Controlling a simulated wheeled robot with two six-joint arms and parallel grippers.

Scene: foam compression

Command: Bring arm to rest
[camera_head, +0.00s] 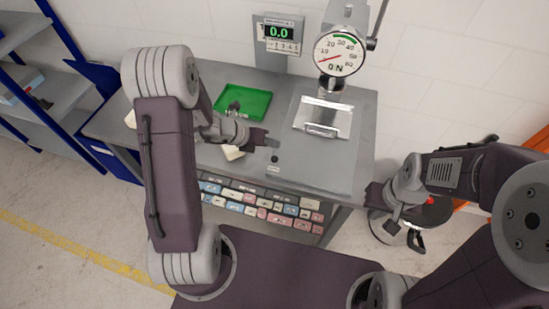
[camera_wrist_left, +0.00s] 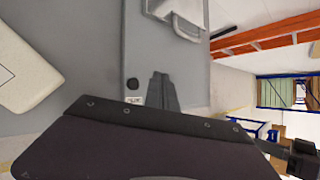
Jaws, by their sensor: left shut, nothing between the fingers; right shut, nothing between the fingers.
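My left gripper (camera_head: 273,143) reaches over the middle of the grey bench (camera_head: 345,165), left of the press plate. Its fingers are shut and empty; they also show in the left wrist view (camera_wrist_left: 163,92). My right gripper (camera_head: 374,194) is off the bench's right edge, lower than my left one, and is shut with nothing seen in it. A cream foam block (camera_head: 233,153) lies on the bench, partly hidden behind my left arm. In the left wrist view a cream block (camera_wrist_left: 22,70) lies at the left.
The press has a dial gauge (camera_head: 339,53) and a clear-topped plate (camera_head: 323,117). A display (camera_head: 279,32) reads 0.0. A green tray (camera_head: 243,103) sits at the back left. A stool (camera_head: 428,214) stands right.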

